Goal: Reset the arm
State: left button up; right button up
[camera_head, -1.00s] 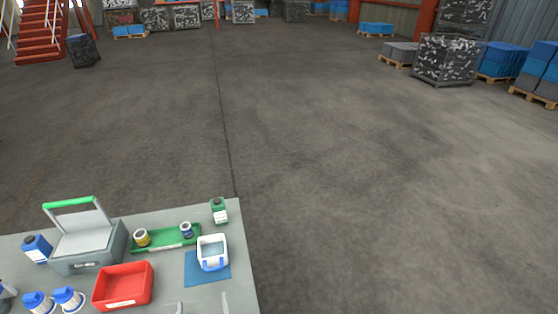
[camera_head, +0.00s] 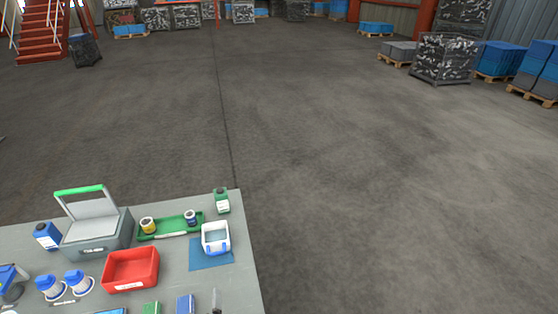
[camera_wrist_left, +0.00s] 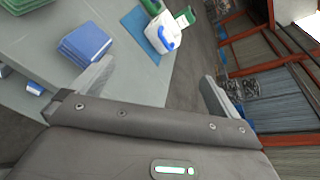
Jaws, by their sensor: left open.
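My left gripper (camera_wrist_left: 152,88) shows in the left wrist view with its two fingers wide apart and nothing between them. It hangs near the table's edge, with floor beyond it. In the head view a small piece that may be one of its fingertips shows at the bottom edge of the table; the rest is out of frame. My right gripper is in neither view.
Blue pieces (camera_wrist_left: 85,43) lie near the left gripper. The floor (camera_head: 380,180) is open.

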pick_arm(q)
jog(key=s+a+r+n+g+h, duration=0.25)
jog(key=s+n+g, duration=0.25)
jog(key=s+n, duration=0.5)
jog(key=s+a+r+n+g+h, duration=0.1)
jog(key=s+r+n+g, duration=0.35)
jog(key=n, duration=0.85)
notch_tip(320, 180, down, 32)
jog(key=s+g+b, duration=0.3)
jog(key=b, duration=0.2)
jog(key=s+a+f+b, duration=0.1)
jog(key=s+f+b, duration=0.1)
jog(key=s+f, duration=0.6)
jog(key=s+a+f+b, duration=0.1)
jog(key=s+f+b, duration=0.2)
jog(key=s+f, duration=0.5)
notch_tip(320, 180, down, 5)
jog(key=shift+s+a+f+g+y, duration=0.15)
jog(key=shift+s+a+g+y, duration=0.2)
jog(key=shift+g, duration=0.1)
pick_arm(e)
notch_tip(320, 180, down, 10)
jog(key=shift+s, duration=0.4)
